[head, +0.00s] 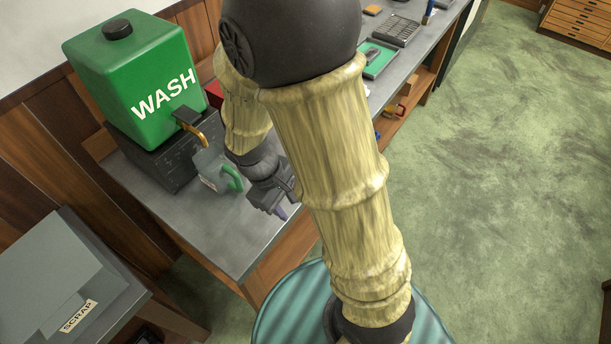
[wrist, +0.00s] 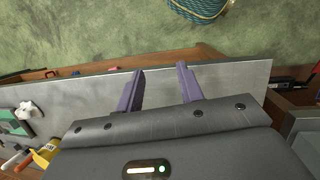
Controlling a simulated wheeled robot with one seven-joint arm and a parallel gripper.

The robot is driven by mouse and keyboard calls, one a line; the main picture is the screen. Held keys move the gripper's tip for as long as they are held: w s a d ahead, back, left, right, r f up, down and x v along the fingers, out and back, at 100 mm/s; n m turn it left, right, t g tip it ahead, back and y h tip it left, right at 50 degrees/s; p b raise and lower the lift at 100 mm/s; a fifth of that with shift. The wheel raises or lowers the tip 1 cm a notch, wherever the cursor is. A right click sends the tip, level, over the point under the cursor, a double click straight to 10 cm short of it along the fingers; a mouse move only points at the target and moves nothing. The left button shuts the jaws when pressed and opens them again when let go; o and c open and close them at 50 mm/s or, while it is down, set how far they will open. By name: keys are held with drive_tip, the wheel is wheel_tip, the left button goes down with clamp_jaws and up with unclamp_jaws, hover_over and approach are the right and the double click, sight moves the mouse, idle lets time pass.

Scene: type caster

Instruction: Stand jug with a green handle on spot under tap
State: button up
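A grey jug with a green handle (head: 233,178) stands upright on the grey workbench in the head view, its handle facing right toward my arm. The brass-coloured tap (head: 191,127) of the green WASH tank (head: 135,82) is just above and left of it in the picture. I cannot tell whether the jug is exactly under the spout, and no marked spot can be made out. My gripper (head: 281,211) is to the right of the jug, apart from the handle. In the wrist view my gripper (wrist: 160,84) has its two purple fingers apart with nothing between them. The jug is not in the wrist view.
The workbench (head: 235,237) is bare at its near end. A grey SCRAP bin (head: 62,275) stands at lower left. A green tray (head: 377,60) and a dark gridded tray (head: 396,30) lie farther along the bench. Open green floor (head: 500,170) is to the right.

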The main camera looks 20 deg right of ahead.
drive_tip(key=d+r+m+t+y, duration=0.3)
drive_tip(key=d+r+m, duration=0.1)
drive_tip(key=r+m, duration=0.2)
drive_tip(key=shift+w+d+m+t, duration=0.35)
drive_tip(key=shift+w+m+t, duration=0.05)
drive_tip(key=shift+m, duration=0.3)
